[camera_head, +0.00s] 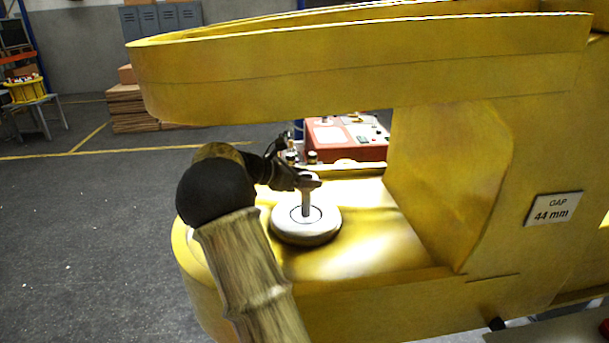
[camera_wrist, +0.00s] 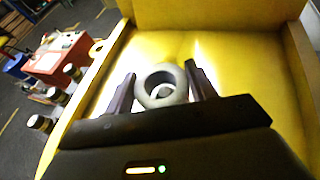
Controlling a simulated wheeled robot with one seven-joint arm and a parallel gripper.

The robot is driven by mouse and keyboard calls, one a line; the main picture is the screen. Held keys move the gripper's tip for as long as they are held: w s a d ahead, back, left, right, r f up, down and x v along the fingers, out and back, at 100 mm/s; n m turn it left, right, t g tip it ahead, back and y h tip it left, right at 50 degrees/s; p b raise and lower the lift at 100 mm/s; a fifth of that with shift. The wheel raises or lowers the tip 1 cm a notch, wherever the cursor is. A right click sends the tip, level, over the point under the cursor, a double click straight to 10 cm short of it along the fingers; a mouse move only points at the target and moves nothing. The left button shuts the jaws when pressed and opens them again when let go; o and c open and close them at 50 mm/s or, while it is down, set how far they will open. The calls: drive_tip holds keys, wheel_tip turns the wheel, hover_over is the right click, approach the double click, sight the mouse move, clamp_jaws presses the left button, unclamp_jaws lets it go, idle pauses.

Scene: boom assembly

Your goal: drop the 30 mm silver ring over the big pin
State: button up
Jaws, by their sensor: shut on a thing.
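The big pin (camera_head: 306,203) stands upright from a pale round boss (camera_head: 306,232) on the lower yellow plate. My gripper (camera_head: 309,181) comes in from the left, with its dark fingers at the top of the pin. In the wrist view, the silver ring (camera_wrist: 143,88) sits between the two finger ends, and the gripper is shut on it. Its hole faces the camera, with a pale shape showing inside. In the head view, the ring is small and mostly hidden at the fingertips. I cannot tell whether the pin's tip is inside it.
The yellow upper arm (camera_head: 350,70) of the boom overhangs the plate, and a yellow wall (camera_head: 450,180) closes the right side. A red box (camera_head: 345,140) stands behind, near several small dark-topped items (camera_wrist: 40,122). Open floor lies left.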

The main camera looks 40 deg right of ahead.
drive_tip(key=shift+f, duration=0.75)
drive_tip(key=o, duration=1.4)
drive_tip(key=shift+f, duration=0.1)
drive_tip(key=shift+a+b, duration=0.1)
drive_tip(key=shift+b, duration=0.2)
drive_tip(key=b+v, duration=0.3)
drive_tip(key=v, duration=1.4)
drive_tip(key=shift+r, duration=0.25)
drive_tip(key=shift+a, duration=0.1)
